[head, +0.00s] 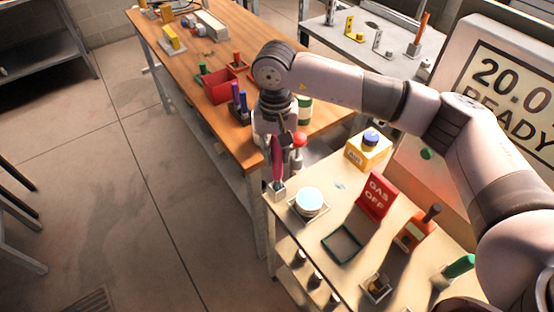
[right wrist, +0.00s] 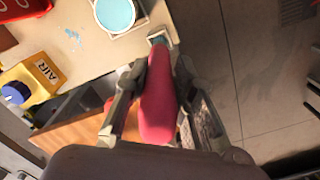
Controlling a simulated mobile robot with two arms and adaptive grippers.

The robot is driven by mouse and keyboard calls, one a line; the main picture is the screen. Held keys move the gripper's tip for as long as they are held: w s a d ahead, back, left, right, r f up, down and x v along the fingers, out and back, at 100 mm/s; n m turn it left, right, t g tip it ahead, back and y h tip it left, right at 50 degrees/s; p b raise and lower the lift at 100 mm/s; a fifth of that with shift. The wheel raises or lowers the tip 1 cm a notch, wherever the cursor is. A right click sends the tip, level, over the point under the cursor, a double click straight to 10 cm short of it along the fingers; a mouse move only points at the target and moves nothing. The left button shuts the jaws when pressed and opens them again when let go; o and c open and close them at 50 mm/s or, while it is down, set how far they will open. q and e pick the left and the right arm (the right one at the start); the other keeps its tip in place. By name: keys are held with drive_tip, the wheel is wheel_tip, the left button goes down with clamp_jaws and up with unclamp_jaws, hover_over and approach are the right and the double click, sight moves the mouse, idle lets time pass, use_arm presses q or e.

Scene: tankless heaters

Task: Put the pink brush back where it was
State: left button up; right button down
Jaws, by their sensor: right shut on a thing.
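The pink brush (head: 277,158) is upright below my right gripper (head: 279,138), at the far left corner of the cream table (head: 315,240). My right gripper is shut on it. In the right wrist view the pink handle (right wrist: 158,108) lies between the two fingers (right wrist: 160,72). A small grey square holder (head: 277,190) sits on the table corner at the brush's lower end; it also shows in the right wrist view (right wrist: 160,38). I cannot tell whether the brush tip is inside the holder or just above it. My left gripper is not in view.
A pale-blue-topped round tin (head: 309,200) stands close beside the holder. A red-topped object (head: 298,140) is just behind the gripper. A yellow AIR box (head: 368,152), a red GAS OFF sign (head: 375,195) and an empty green tray (head: 358,243) are further right. A wooden bench (head: 215,120) lies beyond.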

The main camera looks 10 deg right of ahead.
sight(277, 163)
wheel_tip(277, 163, down, 3)
drive_tip(key=shift+f+p, duration=0.2)
drive_tip(key=shift+p, duration=0.35)
drive_tip(key=shift+f, duration=0.3)
drive_tip(key=c, duration=1.7)
unclamp_jaws()
drive_tip(key=shift+s, duration=0.1)
drive_tip(key=o, duration=0.4)
drive_tip(key=shift+c, duration=0.2)
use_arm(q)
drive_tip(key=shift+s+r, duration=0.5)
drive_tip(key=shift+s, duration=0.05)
use_arm(e)
drive_tip(key=r+b, duration=0.1)
drive_tip(key=r, duration=0.2)
drive_tip(key=r+b, duration=0.1)
drive_tip(key=r, duration=0.3)
drive_tip(key=r+b, duration=0.2)
drive_tip(key=r, duration=0.1)
drive_tip(key=shift+w+a+r, duration=0.1)
drive_tip(key=shift+w+r, duration=0.15)
drive_tip(key=shift+r, duration=0.1)
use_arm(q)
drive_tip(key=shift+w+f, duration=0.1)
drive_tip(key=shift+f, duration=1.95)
use_arm(e)
drive_tip(key=shift+r, duration=0.7)
